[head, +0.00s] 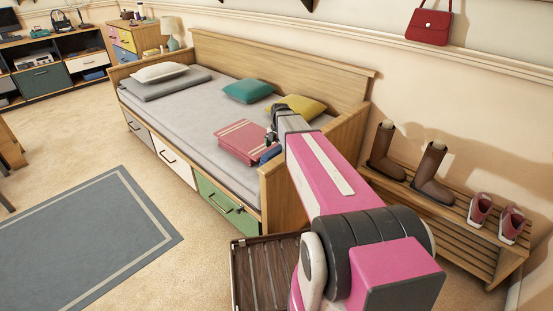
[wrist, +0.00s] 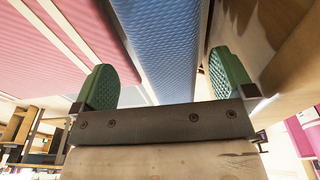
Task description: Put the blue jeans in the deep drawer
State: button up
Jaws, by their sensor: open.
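The blue jeans (head: 270,153) are a small folded bundle at the right end of the daybed, partly hidden by my arm. In the wrist view the blue jeans (wrist: 165,45) fill the middle, between my two green finger pads. My gripper (wrist: 167,78) is open, with its fingers apart; I cannot tell whether they touch the cloth. In the head view my gripper (head: 271,131) shows just above the jeans. The daybed front has a grey drawer (head: 139,129), a white drawer (head: 175,160) and a green drawer (head: 225,207), all shut. I cannot tell which is the deep drawer.
Folded red cloth (head: 243,140) lies just left of the jeans, with teal (head: 248,91) and yellow (head: 297,107) pillows behind. The wooden bed end (head: 275,200) stands close on the right. A brown slatted case (head: 258,275) is on the floor. Floor before the drawers is clear.

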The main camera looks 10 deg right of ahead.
notch_tip(320, 180, down, 3)
jog(key=shift+s+a+r, duration=0.1)
jog(key=shift+a+r, duration=0.05)
jog(key=shift+r, duration=0.2)
jog(key=c, duration=1.3)
